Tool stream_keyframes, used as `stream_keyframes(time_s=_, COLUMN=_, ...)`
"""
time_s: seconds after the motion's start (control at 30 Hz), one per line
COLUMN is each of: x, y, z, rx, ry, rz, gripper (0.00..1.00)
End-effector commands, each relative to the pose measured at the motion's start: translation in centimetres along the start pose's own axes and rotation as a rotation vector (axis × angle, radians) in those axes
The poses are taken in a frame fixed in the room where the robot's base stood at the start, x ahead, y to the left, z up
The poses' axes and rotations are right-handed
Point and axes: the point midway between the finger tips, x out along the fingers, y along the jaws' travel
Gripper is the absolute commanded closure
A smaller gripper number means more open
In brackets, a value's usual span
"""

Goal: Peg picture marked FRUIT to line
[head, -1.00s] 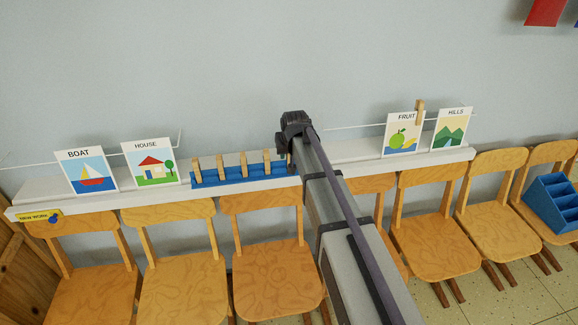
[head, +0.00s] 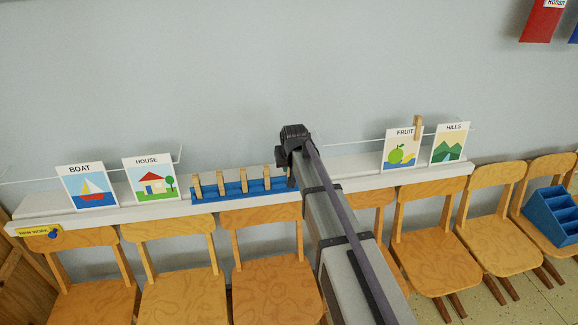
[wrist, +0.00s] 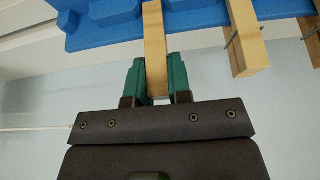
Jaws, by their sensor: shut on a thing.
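The FRUIT picture (head: 401,153) is a white card with a green apple, standing on the white ledge at the right in the head view. A wooden peg (head: 417,128) is at its top right corner, by the thin line (head: 352,144). My gripper (wrist: 156,78) is shut on another wooden peg (wrist: 155,45) in the wrist view. That peg overlaps the blue peg rack (wrist: 110,37); I cannot tell whether it is still seated. In the head view my arm hides most of the gripper at the right end of the rack (head: 208,193).
BOAT (head: 88,189) and HOUSE (head: 150,181) cards stand left of the rack, and HILLS (head: 448,146) stands right of FRUIT. Several more pegs stand in the rack. Wooden chairs (head: 278,280) line the ledge's front. A blue bin (head: 555,213) is at far right.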

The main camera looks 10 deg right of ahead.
Motion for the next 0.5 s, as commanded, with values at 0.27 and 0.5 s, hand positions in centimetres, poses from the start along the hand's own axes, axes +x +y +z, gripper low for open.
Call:
stream_keyframes(time_s=0.27, x=-2.0, y=0.0, z=-1.0, rx=0.000, ry=0.000, rz=0.000, gripper=0.95)
stream_keyframes(time_s=0.5, x=-3.4, y=0.0, z=-1.6, rx=0.000, ry=0.000, rz=0.000, gripper=0.95)
